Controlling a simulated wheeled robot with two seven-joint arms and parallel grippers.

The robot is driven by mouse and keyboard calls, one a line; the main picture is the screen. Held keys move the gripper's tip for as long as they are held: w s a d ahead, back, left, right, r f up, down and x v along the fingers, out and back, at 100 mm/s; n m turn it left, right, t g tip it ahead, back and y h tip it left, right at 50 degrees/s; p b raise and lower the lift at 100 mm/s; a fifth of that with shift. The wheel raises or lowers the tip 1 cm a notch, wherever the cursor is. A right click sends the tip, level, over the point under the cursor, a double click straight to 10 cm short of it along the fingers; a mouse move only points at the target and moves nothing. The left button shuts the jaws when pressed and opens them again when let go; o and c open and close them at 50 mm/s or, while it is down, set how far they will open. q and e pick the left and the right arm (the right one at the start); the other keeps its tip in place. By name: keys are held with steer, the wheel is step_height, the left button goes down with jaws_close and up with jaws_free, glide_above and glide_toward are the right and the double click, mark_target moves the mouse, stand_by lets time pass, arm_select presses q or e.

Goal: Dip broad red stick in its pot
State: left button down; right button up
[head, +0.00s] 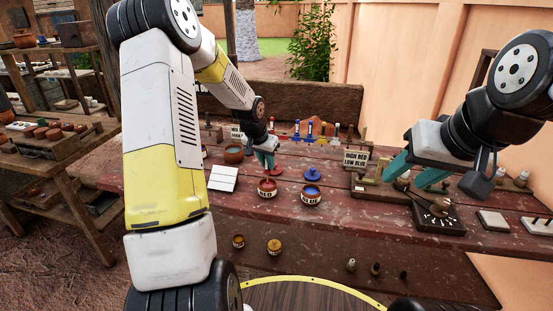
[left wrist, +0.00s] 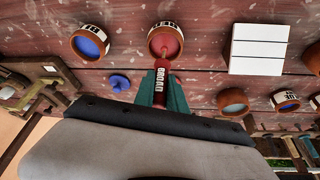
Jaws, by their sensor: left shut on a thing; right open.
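My left gripper (head: 267,158) is shut on the broad red stick, whose label reads BROAD in the left wrist view (left wrist: 161,84). I cannot tell whether the tip touches the paint. The red pot also shows in the head view (head: 267,188), just below the left gripper. A red stand (head: 277,171) sits on the table close to the gripper. My right gripper (head: 415,176) is open and empty at the right side of the table.
A blue pot (head: 311,194) stands right of the red pot, with a blue stand (head: 312,174) behind it. A white card (head: 223,178) lies to the left. A sign (head: 356,159) reads HIGH RED LOW BLUE. A dark dial box (head: 438,222) lies below the right gripper.

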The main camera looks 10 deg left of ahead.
arm_select(q)
steer(key=shift+r, duration=2.6)
